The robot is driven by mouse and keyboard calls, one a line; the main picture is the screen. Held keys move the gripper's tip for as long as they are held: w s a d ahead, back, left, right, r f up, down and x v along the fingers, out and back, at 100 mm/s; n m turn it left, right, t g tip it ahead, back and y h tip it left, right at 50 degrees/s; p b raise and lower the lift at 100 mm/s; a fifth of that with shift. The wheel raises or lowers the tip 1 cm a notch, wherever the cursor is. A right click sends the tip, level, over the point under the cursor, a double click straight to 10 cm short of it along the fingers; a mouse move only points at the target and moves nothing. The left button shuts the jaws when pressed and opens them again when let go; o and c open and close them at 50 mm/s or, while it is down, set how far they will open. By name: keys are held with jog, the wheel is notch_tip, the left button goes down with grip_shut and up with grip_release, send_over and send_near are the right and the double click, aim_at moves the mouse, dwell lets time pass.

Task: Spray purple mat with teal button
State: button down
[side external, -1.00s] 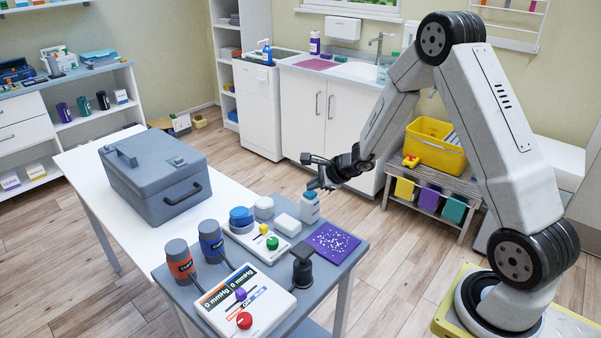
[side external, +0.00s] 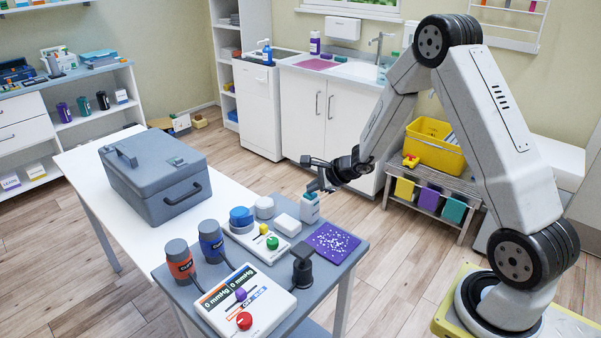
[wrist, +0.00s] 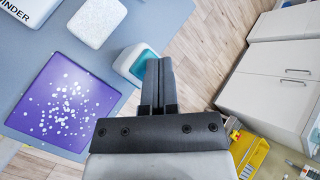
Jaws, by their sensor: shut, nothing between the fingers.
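The purple mat (side external: 332,243), covered with white specks, lies flat at the right edge of the grey tabletop. It also shows at the left of the wrist view (wrist: 62,105). A white bottle with a teal top (side external: 309,210) stands just behind the mat. In the wrist view its teal part (wrist: 150,66) is partly hidden by my fingers. My gripper (side external: 312,187) is shut and empty, its fingertips at the bottle's top. I cannot tell whether they touch the top.
A white block (side external: 286,224), a board with yellow and green knobs (side external: 257,239) and a black stand (side external: 302,268) are near the mat. A panel with purple and red knobs (side external: 260,305) is at the front. Open floor lies right of the table.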

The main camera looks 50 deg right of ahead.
aim_at(313, 194)
jog(key=shift+r, duration=0.95)
jog(key=shift+r, duration=3)
dwell(0.5)
jog(key=shift+r, duration=1.4)
jog(key=shift+f, duration=0.1)
jog(key=shift+f, duration=4.3)
